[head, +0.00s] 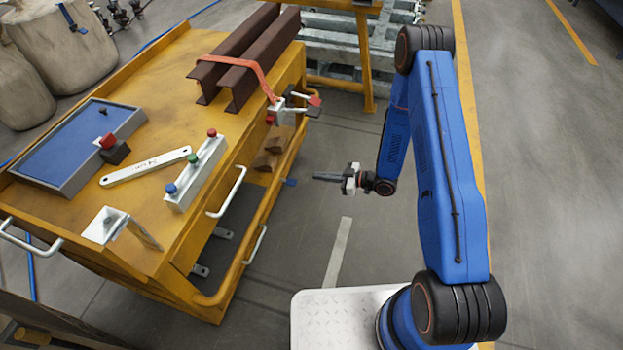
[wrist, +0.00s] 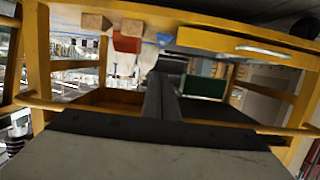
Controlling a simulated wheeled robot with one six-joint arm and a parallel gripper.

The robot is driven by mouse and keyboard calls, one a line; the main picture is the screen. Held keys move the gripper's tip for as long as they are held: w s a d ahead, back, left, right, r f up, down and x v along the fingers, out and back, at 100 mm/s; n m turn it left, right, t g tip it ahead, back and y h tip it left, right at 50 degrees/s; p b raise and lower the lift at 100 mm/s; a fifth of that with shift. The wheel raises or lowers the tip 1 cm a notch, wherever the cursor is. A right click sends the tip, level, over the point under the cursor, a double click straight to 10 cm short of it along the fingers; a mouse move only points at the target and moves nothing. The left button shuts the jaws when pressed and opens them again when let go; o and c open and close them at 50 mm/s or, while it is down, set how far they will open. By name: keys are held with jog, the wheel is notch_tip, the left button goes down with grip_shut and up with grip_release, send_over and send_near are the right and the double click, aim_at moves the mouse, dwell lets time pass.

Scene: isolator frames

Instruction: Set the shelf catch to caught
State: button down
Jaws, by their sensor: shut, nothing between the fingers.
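A small blue tab (head: 290,182) juts from the side of the yellow cart's lower frame in the head view; it may be the shelf catch, but its setting is too small to tell. A small blue piece also shows at the cart in the wrist view (wrist: 163,40), beside a red block. My gripper (head: 318,177) is to the right of the cart, over the floor, fingers pointing left toward the cart. It is shut and empty, apart from the blue tab. Its dark fingers (wrist: 163,88) lie together in the wrist view.
The yellow cart (head: 215,55) carries brown beams (head: 245,55) under an orange strap, a blue-topped tray (head: 75,140), a button box (head: 195,172) and a metal bracket (head: 120,226). White handles (head: 228,190) stick out from its side. Wood blocks (head: 266,161) lie low in it. Floor between is clear.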

send_near(286, 181)
notch_tip(286, 181, up, 4)
jog(key=w+a, duration=0.1)
jog(key=a, duration=0.1)
jog(key=shift+w+a+f, duration=0.1)
jog(key=shift+a+f, duration=0.05)
jog(key=shift+f, duration=0.6)
jog(key=shift+w+a+f, duration=0.15)
jog(key=shift+f, duration=0.6)
jog(key=shift+w+a+f, duration=0.1)
jog(key=shift+a+f, duration=0.05)
jog(key=shift+f, duration=0.6)
